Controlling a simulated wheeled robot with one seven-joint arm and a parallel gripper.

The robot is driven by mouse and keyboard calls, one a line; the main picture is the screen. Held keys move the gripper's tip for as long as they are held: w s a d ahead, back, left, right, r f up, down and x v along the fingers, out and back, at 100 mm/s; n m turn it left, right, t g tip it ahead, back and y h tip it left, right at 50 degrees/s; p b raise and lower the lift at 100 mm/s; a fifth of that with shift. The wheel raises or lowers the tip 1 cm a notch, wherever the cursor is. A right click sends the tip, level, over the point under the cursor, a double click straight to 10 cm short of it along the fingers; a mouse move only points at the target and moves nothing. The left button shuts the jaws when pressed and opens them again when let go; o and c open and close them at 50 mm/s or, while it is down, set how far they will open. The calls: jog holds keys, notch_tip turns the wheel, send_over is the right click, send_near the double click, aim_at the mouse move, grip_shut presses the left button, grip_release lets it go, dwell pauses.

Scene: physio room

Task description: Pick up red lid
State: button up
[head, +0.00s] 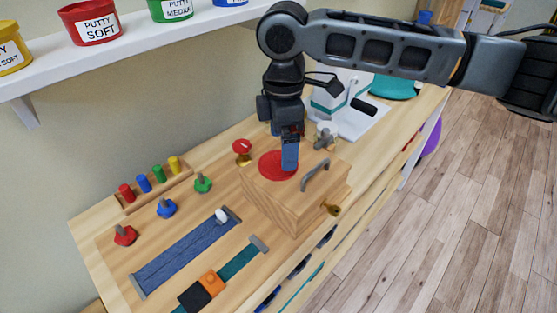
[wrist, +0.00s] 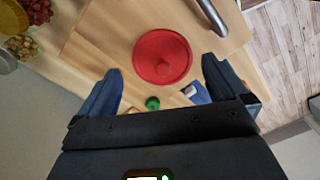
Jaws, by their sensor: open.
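The red lid (head: 270,163) is a flat round disc lying on top of a wooden box (head: 278,205). The gap in height between fingertips and lid is hard to tell.
A grey handle (head: 316,176) stands on the box to the right of the lid. A peg rack (head: 152,189) and a blue strap board (head: 187,255) lie to the left. A shelf (head: 130,48) with putty tubs hangs above.

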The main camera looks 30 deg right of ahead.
aim_at(278, 161)
jog(key=shift+a+f, duration=0.2)
jog(key=shift+f, duration=1.75)
jog(key=shift+c, duration=0.4)
jog(key=c, duration=0.6)
